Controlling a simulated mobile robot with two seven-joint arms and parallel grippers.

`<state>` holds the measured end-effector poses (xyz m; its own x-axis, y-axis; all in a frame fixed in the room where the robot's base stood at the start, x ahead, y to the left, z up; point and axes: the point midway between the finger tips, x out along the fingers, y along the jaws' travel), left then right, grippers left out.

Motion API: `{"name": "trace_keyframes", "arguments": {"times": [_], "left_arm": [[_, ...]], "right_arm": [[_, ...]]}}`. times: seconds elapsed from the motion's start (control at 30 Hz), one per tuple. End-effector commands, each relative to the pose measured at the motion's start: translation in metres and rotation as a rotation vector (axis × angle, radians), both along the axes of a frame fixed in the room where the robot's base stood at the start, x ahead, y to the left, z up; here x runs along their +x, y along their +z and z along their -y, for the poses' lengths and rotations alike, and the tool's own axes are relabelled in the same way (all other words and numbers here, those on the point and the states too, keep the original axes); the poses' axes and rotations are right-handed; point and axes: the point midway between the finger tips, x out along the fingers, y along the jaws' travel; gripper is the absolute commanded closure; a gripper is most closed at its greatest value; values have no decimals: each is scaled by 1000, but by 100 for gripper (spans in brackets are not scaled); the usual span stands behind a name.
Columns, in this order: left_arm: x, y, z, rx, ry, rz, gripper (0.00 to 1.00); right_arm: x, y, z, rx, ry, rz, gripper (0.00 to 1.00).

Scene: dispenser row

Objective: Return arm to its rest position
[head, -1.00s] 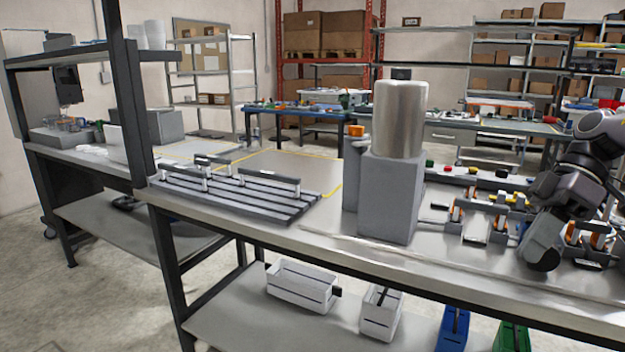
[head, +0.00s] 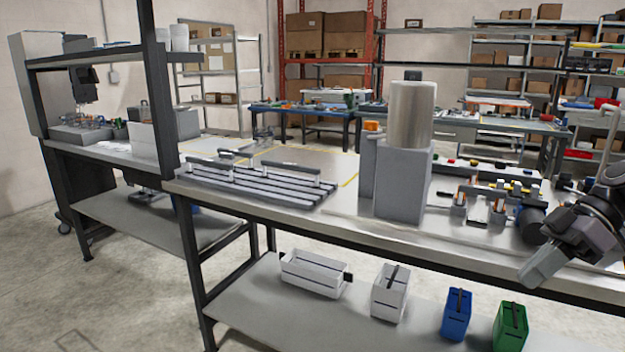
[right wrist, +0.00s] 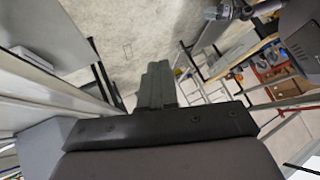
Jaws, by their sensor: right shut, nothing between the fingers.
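My right gripper (head: 541,268) shows at the right of the head view, in front of the workbench's front edge and pointing down and left. In the right wrist view its closed fingers (right wrist: 158,84) are together with nothing between them, over bare floor. My left gripper is in neither view now.
The workbench (head: 300,216) holds a slotted rack (head: 262,184), a grey block with a metal cylinder (head: 411,115) and a dispenser row (head: 485,205) near my right arm. White, blue (head: 457,314) and green (head: 510,327) bins stand on the shelf below. Floor at lower left is clear.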

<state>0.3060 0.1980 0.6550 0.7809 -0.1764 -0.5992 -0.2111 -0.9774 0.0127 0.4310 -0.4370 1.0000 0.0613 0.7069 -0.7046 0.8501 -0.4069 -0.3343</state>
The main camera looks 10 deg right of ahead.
Motion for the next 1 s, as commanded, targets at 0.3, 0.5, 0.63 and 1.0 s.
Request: {"name": "trace_keyframes", "arguments": {"times": [0.3, 0.5, 0.63, 1.0], "left_arm": [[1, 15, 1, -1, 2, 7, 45], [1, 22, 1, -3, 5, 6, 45], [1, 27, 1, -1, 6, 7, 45], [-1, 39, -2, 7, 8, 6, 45]], "right_arm": [[-14, -84, 18, 179, -188, 312, 100], [-29, -139, 13, 211, -349, 480, 100], [-40, -172, 4, 199, -462, 560, 100], [-79, -251, -56, 72, -760, 643, 100]]}}
